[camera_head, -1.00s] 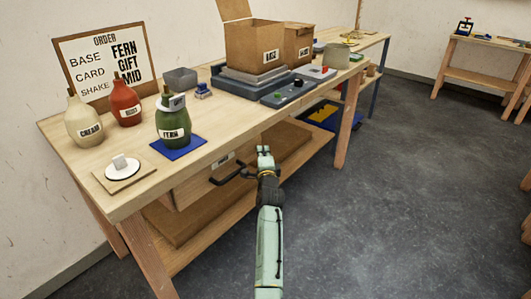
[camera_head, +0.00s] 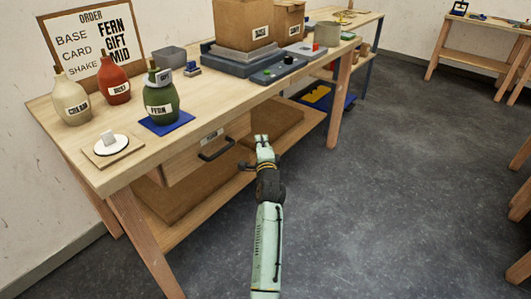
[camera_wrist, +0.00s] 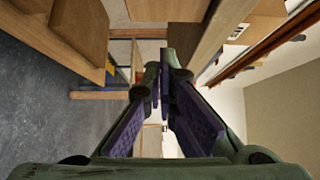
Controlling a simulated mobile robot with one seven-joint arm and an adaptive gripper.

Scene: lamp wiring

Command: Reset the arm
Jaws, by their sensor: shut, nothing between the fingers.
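My gripper (camera_head: 262,139) is at the end of my pale green arm, in front of the workbench's front edge and just right of the drawer handle (camera_head: 217,150). It looks apart from the handle and holds nothing. In the wrist view my gripper (camera_wrist: 160,88) shows its purple finger pads close together with no object between them. The workbench (camera_head: 215,110) fills the left and middle of the head view. Its drawer (camera_head: 190,165) has a dark handle and a small label.
A green FERN bottle (camera_head: 160,100) stands on a blue mat (camera_head: 185,123). A cream bottle (camera_head: 70,102), a red bottle (camera_head: 114,86) and an order board (camera_head: 75,50) are behind. Cardboard boxes (camera_head: 240,22) stand farther back. The grey floor (camera_head: 400,190) to the right is clear.

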